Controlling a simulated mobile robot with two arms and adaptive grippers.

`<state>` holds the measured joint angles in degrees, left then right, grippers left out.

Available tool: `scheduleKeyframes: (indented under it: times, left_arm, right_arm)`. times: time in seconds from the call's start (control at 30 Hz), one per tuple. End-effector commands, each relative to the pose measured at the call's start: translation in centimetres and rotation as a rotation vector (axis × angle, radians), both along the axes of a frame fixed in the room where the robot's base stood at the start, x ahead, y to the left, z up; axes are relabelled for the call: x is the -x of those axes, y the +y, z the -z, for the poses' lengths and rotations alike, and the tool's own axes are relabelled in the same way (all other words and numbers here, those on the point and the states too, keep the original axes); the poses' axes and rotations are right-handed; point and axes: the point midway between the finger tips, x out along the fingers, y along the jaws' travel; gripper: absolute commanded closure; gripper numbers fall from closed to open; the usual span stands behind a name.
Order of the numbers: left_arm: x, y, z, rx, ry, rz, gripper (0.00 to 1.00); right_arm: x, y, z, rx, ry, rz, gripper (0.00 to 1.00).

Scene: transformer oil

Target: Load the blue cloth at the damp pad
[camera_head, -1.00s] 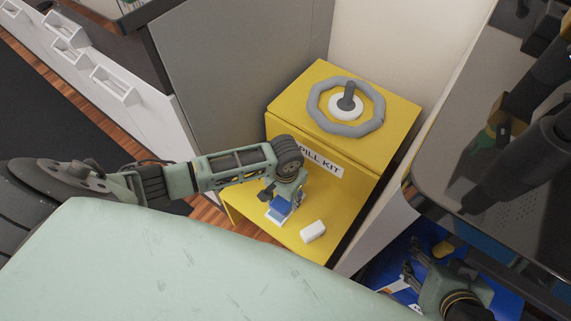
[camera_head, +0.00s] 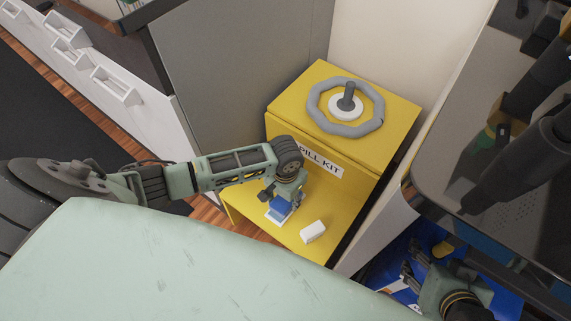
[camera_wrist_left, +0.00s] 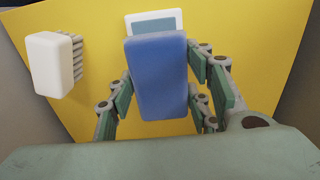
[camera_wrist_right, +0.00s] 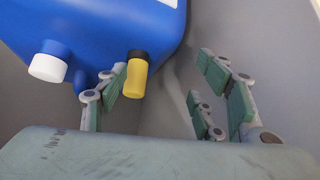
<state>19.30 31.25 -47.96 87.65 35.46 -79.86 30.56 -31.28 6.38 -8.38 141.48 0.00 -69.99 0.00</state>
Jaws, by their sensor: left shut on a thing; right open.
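My left gripper (camera_head: 281,200) is shut on the blue cloth (camera_wrist_left: 158,80), a block-like piece held between its fingers. The cloth also shows in the head view (camera_head: 278,207), partly hidden by the gripper. The damp pad (camera_wrist_left: 153,26), a blue-grey panel with a white rim, lies on the yellow shelf just beyond the cloth in the left wrist view. The cloth covers part of the pad, and I cannot tell whether they touch.
A white brush (camera_wrist_left: 55,62) with dark bristles lies beside the pad on the yellow shelf (camera_head: 262,232). The yellow spill kit box (camera_head: 385,110) stands behind, with a grey ring (camera_head: 318,100) on top. A dark counter (camera_head: 440,150) is at right.

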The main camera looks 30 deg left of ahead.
Motion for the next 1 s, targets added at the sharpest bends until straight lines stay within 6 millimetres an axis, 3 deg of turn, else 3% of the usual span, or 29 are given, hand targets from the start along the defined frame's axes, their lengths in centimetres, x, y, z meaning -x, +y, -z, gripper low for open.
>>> scheduleKeyframes:
  times: [1.0]
  left_arm:
    - [0.22, 0.00, 0.21, -0.001, 0.005, 0.000, 0.75]
  right_arm:
    - [0.52, -0.42, 0.36, 0.016, 0.025, -0.004, 0.39]
